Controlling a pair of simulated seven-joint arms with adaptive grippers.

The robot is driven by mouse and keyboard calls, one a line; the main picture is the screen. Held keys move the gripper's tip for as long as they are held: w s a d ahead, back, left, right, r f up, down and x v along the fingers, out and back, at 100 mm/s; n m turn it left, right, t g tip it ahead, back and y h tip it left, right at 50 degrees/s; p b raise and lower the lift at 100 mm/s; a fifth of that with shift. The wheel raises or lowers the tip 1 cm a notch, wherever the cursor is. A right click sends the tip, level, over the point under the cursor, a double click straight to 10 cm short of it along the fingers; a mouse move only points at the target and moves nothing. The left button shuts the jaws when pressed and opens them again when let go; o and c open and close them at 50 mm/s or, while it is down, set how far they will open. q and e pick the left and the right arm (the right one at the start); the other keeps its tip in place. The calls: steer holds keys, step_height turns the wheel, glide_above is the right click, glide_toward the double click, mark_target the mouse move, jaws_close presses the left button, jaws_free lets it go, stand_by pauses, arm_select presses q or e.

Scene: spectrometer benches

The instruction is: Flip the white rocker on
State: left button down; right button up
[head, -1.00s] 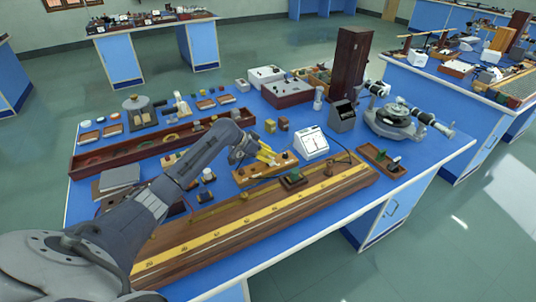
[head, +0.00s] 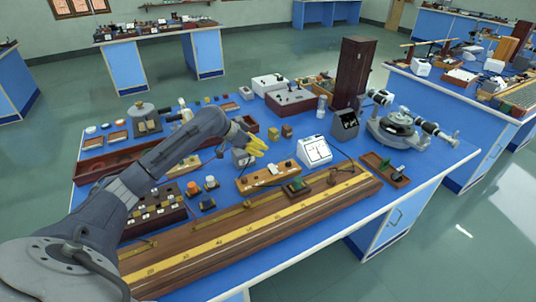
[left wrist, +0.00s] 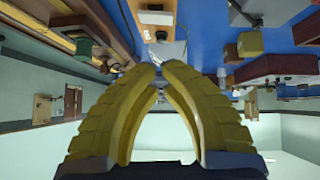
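My left gripper (head: 258,147) has yellow fingers and hangs above the bench, behind a wooden block (head: 246,184). The block carries small pale parts (head: 273,168) on its top. One may be the white rocker, but they are too small to tell. In the left wrist view the two yellow fingers (left wrist: 159,72) curve together and close up near the tips, with nothing seen between them. The gripper touches nothing that I can make out. My right gripper is not in view.
A long wooden rail with a yellow scale (head: 205,243) runs along the front edge. A white meter (head: 314,151) stands right of the block. A grey box (head: 241,158) is close under the gripper. A spectrometer (head: 397,124) and a tall dark cabinet (head: 352,70) stand farther right.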

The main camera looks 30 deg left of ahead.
arm_select(q)
steer(key=shift+v, duration=1.65)
steer(key=shift+s+d, duration=0.1)
steer(key=c, duration=2.1)
jaws_free()
jaws_close()
steer(key=shift+s+d+r+m+t+y, duration=0.25)
steer(key=shift+d+r+m+t+y, duration=0.3)
steer(key=shift+d+y, duration=0.2)
steer(key=shift+w+f, duration=0.1)
steer(key=shift+f, duration=0.1)
